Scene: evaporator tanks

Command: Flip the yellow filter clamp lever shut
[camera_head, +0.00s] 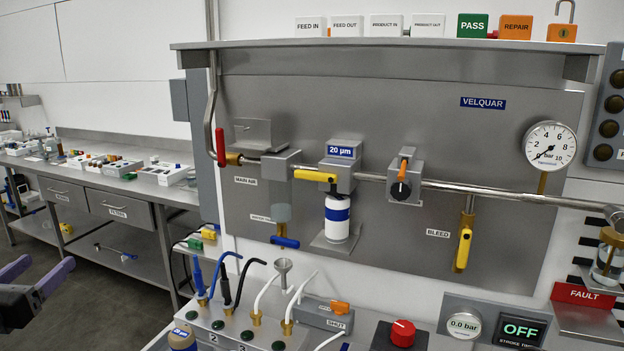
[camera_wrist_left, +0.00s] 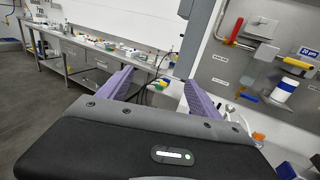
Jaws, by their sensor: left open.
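The yellow filter clamp lever (camera_head: 315,175) lies roughly level across the front of the grey filter head (camera_head: 341,172), under the blue 20 µm label. Its free end points left. The white filter bowl (camera_head: 337,218) with a blue band hangs below. In the left wrist view the yellow lever (camera_wrist_left: 298,63) shows at the upper right, above the white bowl (camera_wrist_left: 284,90). My left gripper (camera_head: 42,275) is at the lower left of the head view, open and empty, far from the lever. Its two purple fingers (camera_wrist_left: 152,88) stand apart in the wrist view. My right gripper is out of view.
A red-handled valve (camera_head: 220,145) stands left of the filter, an orange-handled regulator (camera_head: 402,180) right of it. A yellow bleed handle (camera_head: 463,248) hangs further right. A side bench (camera_head: 120,165) runs along the left wall.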

